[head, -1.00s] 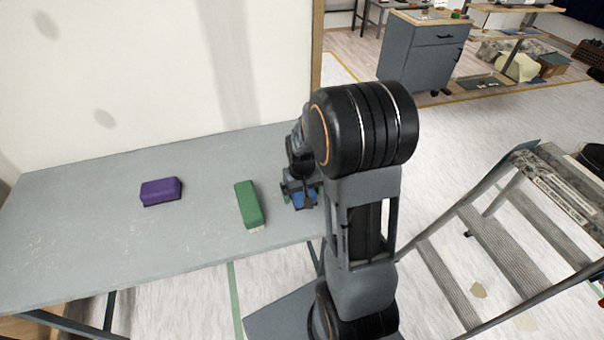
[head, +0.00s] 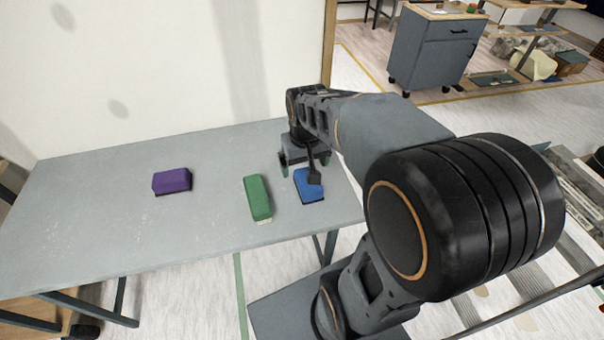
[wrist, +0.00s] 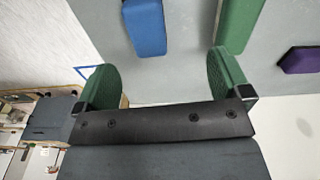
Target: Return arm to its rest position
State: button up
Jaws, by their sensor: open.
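My gripper (head: 298,160) is open and empty above the right end of the grey table in the head view. Its two green fingers stand wide apart in the wrist view (wrist: 165,85). A blue block (head: 309,187) lies on the table just beside it, partly covered by a dark part of my wrist. The blue block also shows beyond the fingers in the wrist view (wrist: 145,27). My arm reaches from the lower right, with its elbow large in front of the camera.
A green block (head: 257,197) and a purple block (head: 171,181) lie on the grey table (head: 110,225). A pale wall (head: 160,60) stands behind it. A stepladder (head: 572,185) is partly hidden by my arm at right. A grey cabinet (head: 430,55) stands farther back.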

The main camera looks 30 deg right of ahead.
jog(key=s+a+n+t, duration=0.1)
jog(key=s+a+t, duration=0.1)
jog(key=s+a, duration=0.35)
jog(key=p+v, duration=0.7)
jog(key=v, duration=0.1)
jog(key=shift+w+d+r+t, duration=0.25)
jog(key=shift+w+r+t, duration=0.05)
jog(key=shift+w+r, duration=0.1)
